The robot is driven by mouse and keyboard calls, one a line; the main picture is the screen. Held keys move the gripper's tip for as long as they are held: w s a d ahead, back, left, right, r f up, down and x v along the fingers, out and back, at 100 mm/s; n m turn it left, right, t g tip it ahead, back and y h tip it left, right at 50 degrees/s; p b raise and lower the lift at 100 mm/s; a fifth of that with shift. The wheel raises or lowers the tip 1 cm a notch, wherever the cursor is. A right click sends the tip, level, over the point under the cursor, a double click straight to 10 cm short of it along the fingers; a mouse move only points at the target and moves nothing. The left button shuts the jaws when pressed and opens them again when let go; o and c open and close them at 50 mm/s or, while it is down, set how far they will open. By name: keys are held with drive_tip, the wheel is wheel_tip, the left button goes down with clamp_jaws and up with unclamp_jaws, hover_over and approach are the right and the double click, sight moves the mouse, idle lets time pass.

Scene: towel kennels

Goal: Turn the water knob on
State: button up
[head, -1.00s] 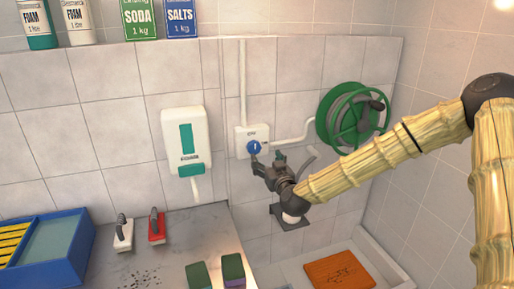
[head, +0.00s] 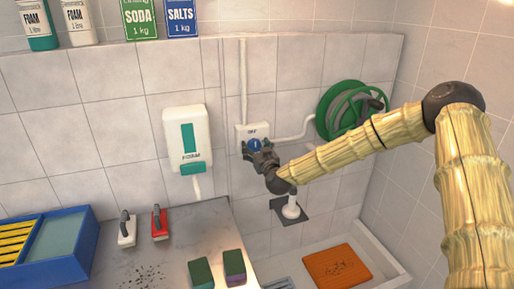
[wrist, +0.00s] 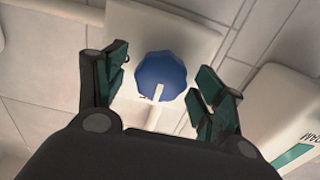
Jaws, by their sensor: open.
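The water knob (head: 254,145) is blue and sits on a white wall box (head: 241,131) with pipes running from it. In the wrist view the knob (wrist: 160,78) has a scalloped edge and a pale pointer mark toward the bottom of the picture. My gripper (head: 259,150) is at the knob in the head view. In the wrist view my gripper (wrist: 163,88) is open, with one finger on each side of the knob. Gaps show between both fingers and the knob, so neither appears to touch it.
A green hose reel (head: 346,110) hangs right of the box. A white dispenser (head: 184,138) hangs to the left. Two brushes (head: 143,226) and two sponges (head: 217,270) lie on the grey counter (head: 184,229). An orange mat (head: 343,266) lies in the tub at lower right.

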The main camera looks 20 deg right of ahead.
drive_tip(key=c, duration=1)
drive_tip(key=shift+f+m+b, duration=0.15)
drive_tip(key=shift+m+b, duration=0.15)
drive_tip(key=shift+b, duration=0.7)
drive_tip(key=m+b, duration=0.3)
drive_tip(key=b, duration=0.1)
drive_tip(key=shift+f+b, duration=0.2)
drive_tip(key=shift+b, duration=0.2)
drive_tip(key=m+b, duration=0.6)
drive_tip(key=b, duration=0.1)
drive_tip(key=m+b, duration=0.5)
drive_tip(key=b, duration=0.1)
drive_tip(key=m+b, duration=0.3)
drive_tip(key=shift+r, duration=0.25)
drive_tip(key=shift+m+b, duration=0.3)
